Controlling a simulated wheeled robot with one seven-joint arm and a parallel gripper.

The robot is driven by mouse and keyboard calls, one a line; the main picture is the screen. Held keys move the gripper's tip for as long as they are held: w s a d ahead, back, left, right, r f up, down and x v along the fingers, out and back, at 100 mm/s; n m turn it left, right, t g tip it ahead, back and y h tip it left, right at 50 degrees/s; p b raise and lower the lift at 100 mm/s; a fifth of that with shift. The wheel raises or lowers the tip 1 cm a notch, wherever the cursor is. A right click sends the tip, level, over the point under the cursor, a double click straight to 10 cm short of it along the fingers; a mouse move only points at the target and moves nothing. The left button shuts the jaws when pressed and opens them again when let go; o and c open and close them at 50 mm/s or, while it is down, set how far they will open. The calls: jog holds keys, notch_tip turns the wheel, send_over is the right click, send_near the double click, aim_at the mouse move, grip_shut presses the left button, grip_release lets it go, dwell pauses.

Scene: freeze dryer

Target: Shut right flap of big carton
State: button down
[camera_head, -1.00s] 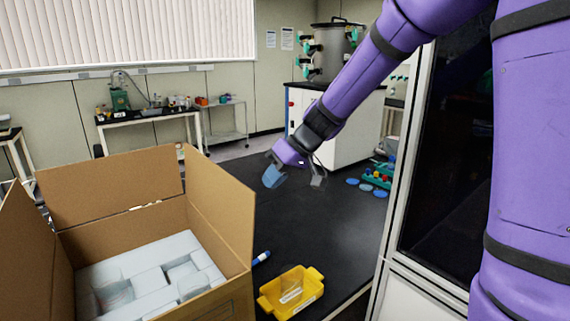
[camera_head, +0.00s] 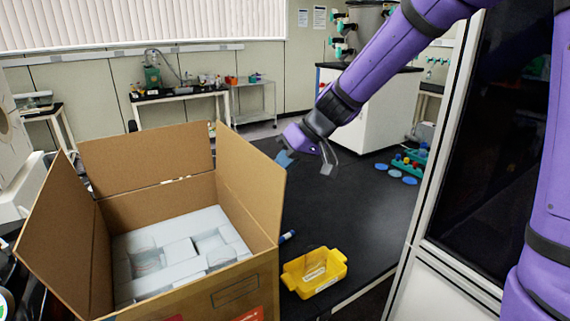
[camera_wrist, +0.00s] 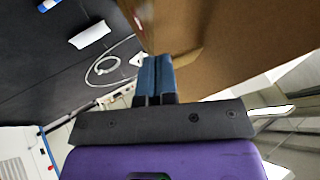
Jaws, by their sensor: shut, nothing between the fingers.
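The big carton (camera_head: 195,284) stands open at the lower left of the head view, with white foam packing (camera_head: 180,247) inside. Its right flap (camera_head: 250,180) stands up and leans a little outward. The back flap (camera_head: 147,158) and the left flap (camera_head: 57,240) also stand up. My gripper (camera_head: 284,159) is just beyond the right flap's upper right corner, pointing down and left. In the wrist view, its blue fingers (camera_wrist: 155,78) are together and empty, close to brown cardboard (camera_wrist: 230,45). I cannot tell if they touch it.
A yellow bin (camera_head: 314,272) and a blue-capped tube (camera_head: 287,237) lie on the black bench right of the carton. Blue discs and a teal rack (camera_head: 409,165) are farther right. A tall dark-doored cabinet (camera_head: 490,150) stands at the right.

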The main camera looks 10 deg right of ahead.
aim_at(262, 170)
jog(key=shift+s+a+r+h, duration=0.2)
jog(key=shift+a+r+h, duration=0.15)
jog(key=shift+a, duration=0.25)
jog(key=shift+s+a+r+h, duration=0.25)
jog(key=shift+a+h, duration=0.2)
jog(key=shift+a, duration=0.15)
jog(key=shift+s+a+r+n+t+h, duration=0.1)
jog(key=shift+s+a+n+t+h, duration=0.05)
jog(key=shift+a+h, duration=0.25)
jog(key=shift+s+a+r+n+t+h, duration=0.15)
jog(key=shift+a+n+t+h, duration=0.1)
jog(key=shift+a, duration=0.3)
jog(key=shift+s+a+r+n+t+h, duration=0.1)
jog(key=shift+a+h, duration=0.25)
jog(key=shift+a, duration=0.1)
jog(key=s+a+f+n+t+h, duration=0.1)
jog(key=s+a+f+t+h, duration=0.1)
jog(key=a+f+h, duration=0.2)
jog(key=s+a+f+n+t+h, duration=0.2)
jog(key=a+f+h, duration=0.3)
jog(key=a+h, duration=0.4)
jog(key=shift+s+a+f+t, duration=0.3)
jog(key=shift+s+a+t, duration=0.25)
jog(key=shift+a+t, duration=0.45)
jog(key=shift+a, duration=0.15)
jog(key=shift+r, duration=0.15)
